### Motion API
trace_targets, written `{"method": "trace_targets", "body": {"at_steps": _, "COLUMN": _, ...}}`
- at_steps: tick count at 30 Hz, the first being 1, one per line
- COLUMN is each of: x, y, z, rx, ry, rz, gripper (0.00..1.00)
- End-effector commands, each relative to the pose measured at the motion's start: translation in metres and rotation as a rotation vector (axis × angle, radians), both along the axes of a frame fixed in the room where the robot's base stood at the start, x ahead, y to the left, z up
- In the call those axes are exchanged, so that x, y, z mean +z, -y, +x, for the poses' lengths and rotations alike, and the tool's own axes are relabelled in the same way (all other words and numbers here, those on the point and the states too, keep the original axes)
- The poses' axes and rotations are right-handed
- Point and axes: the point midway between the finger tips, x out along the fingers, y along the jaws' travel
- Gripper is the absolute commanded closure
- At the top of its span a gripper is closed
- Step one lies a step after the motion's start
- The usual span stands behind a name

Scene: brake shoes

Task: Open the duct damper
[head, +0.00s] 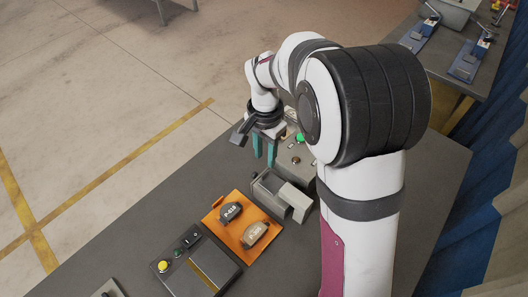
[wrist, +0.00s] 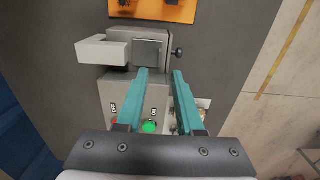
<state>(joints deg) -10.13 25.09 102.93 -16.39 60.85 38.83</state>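A grey duct-like unit (wrist: 149,52) with a square plate on its face and a dark side knob (wrist: 179,53) is at the top centre of the wrist view. A pale block (wrist: 100,51) juts from its left; I cannot tell for sure which part is the damper. In the head view the unit (head: 266,188) stands on the bench beside the orange tray. My gripper (wrist: 160,72) is open and empty, its teal fingers apart and pointing toward the unit. In the head view my gripper (head: 264,160) hangs above the bench near the unit; contact is not clear.
A grey control box (head: 298,162) with a green button (wrist: 150,127) adjoins the unit. An orange tray (head: 213,222) holds two labelled brake shoes (head: 231,212). A dark switch box (head: 196,268) with a yellow button stands farther left. Bare bench lies to the right.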

Motion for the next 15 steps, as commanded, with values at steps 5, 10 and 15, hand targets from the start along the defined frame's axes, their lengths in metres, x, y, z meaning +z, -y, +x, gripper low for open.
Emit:
{"method": "trace_targets", "body": {"at_steps": 5, "x": -0.045, "y": 0.0, "z": -0.001, "rx": 0.0, "ry": -0.004, "rz": -0.001, "gripper": 0.64}}
{"method": "trace_targets", "body": {"at_steps": 10, "x": -0.066, "y": 0.0, "z": 0.0, "rx": 0.001, "ry": -0.001, "rz": 0.0, "gripper": 0.64}}
{"method": "trace_targets", "body": {"at_steps": 15, "x": -0.072, "y": 0.0, "z": 0.0, "rx": 0.001, "ry": 0.001, "rz": 0.001, "gripper": 0.64}}
